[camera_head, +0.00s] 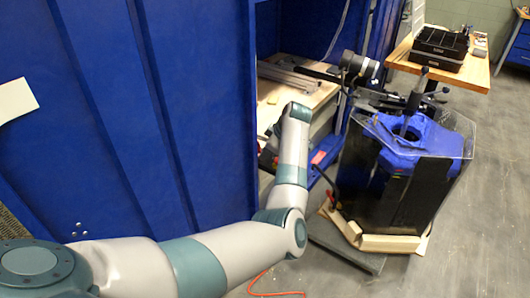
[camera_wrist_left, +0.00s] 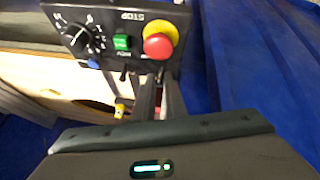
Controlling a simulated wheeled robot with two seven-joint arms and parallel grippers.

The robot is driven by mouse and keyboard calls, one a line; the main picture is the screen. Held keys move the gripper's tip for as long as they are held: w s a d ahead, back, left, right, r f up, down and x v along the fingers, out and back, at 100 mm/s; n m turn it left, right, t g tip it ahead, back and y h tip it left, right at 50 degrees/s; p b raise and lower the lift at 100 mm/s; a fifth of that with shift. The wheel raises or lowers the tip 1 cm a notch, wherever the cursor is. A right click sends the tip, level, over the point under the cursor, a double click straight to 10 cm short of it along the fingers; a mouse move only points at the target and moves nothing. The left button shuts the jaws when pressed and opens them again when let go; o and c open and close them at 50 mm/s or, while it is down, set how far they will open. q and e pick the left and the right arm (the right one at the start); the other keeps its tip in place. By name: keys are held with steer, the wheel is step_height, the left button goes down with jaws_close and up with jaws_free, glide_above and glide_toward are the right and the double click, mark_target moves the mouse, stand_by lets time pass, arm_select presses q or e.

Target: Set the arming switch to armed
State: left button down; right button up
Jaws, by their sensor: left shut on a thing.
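A black control panel (camera_wrist_left: 100,20) shows upside down in the left wrist view. It carries a dial (camera_wrist_left: 84,38), a green rocker switch (camera_wrist_left: 122,42), a red stop button (camera_wrist_left: 158,46) on a yellow collar and a blue button (camera_wrist_left: 93,63). A small dark lever (camera_wrist_left: 124,74) stands out at the panel's edge, left of my fingers. My left gripper (camera_wrist_left: 158,80) has its dark fingers close together at that edge, below the red button. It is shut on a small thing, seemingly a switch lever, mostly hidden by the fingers. The switch's position cannot be read. My right gripper is out of view.
A blue cabinet wall (camera_head: 190,100) stands beside my left arm. A wooden bench (camera_head: 290,95) shows past its edge. A blue and black tank (camera_head: 400,185) with a clear rim stands on wooden blocks at right. A wooden table (camera_head: 470,75) is behind. Floor at right is clear.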

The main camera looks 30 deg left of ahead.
arm_select(q)
steer(key=shift+d+f+y, duration=0.2)
steer(key=shift+y, duration=0.1)
steer(key=shift+d+y+b, duration=0.1)
steer(key=shift+y+b, duration=0.2)
steer(key=shift+b, duration=0.05)
steer(key=shift+d+y+b, duration=0.15)
steer(key=shift+y+b, duration=0.4)
steer(key=shift+y, duration=0.05)
steer(key=shift+d+f+y+b, duration=0.25)
steer(key=shift+y+b, duration=0.45)
steer(key=shift+b, duration=0.35)
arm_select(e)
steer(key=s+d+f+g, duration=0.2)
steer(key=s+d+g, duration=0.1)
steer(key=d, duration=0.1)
arm_select(q)
steer(key=y+b, duration=0.1)
steer(key=b, duration=0.2)
steer(key=shift+d+y, duration=0.3)
steer(key=shift+y, duration=0.1)
steer(key=shift+r, duration=0.1)
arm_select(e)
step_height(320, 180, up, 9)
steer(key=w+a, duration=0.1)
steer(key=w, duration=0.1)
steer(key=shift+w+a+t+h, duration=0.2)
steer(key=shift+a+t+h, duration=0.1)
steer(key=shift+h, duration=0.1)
